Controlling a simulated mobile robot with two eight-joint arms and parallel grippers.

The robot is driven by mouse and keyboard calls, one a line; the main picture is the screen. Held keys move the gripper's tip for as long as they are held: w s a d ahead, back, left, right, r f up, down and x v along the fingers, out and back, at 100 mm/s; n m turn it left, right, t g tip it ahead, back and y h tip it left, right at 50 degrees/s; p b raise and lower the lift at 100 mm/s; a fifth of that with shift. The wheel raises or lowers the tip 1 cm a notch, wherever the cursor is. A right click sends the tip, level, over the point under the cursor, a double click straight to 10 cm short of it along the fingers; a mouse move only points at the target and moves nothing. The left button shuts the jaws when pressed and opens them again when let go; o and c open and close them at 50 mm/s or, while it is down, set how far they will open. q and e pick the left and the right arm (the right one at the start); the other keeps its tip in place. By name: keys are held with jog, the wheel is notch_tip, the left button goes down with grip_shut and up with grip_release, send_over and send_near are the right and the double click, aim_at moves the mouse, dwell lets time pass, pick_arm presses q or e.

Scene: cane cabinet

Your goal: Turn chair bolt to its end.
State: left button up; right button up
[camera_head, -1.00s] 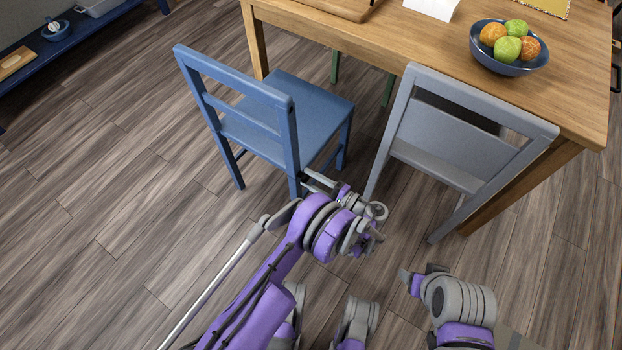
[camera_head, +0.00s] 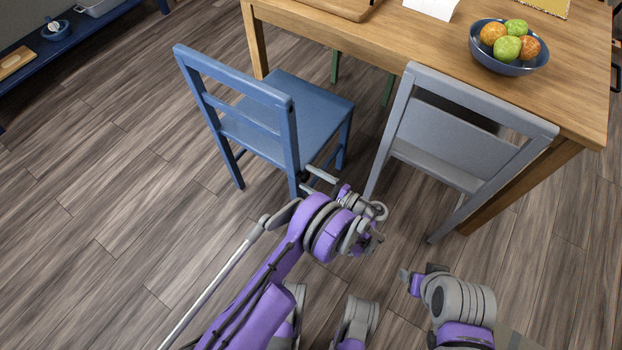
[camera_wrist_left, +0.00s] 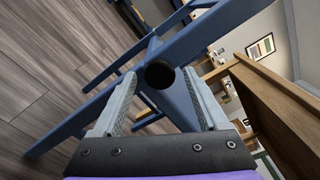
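The blue chair (camera_head: 262,115) stands at the table's front left. Its bolt shows in the left wrist view as a dark round knob (camera_wrist_left: 160,75) on the blue frame, where several bars meet. My left gripper (camera_head: 306,178) is at the chair's near right leg. Its two grey fingers are open in the left wrist view (camera_wrist_left: 160,78), one on each side of the knob, with a visible gap to each. How far the bolt is screwed in cannot be told. My right gripper (camera_head: 412,279) is low at the right, away from the chairs; its fingers are too small to judge.
A grey chair (camera_head: 455,133) stands just right of my left gripper. Behind both chairs is the wooden table (camera_head: 400,45) with a bowl of fruit (camera_head: 509,66). A low blue shelf (camera_head: 75,40) is at the far left. The wood floor (camera_head: 110,200) left of the chair is clear.

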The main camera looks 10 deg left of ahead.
pick_arm(q)
jog(key=shift+d, duration=0.1)
jog(key=p+v, duration=0.1)
jog(key=v, duration=0.9)
jog(key=shift+d+p, duration=0.3)
jog(key=shift+p, duration=0.1)
jog(key=shift+s, duration=0.1)
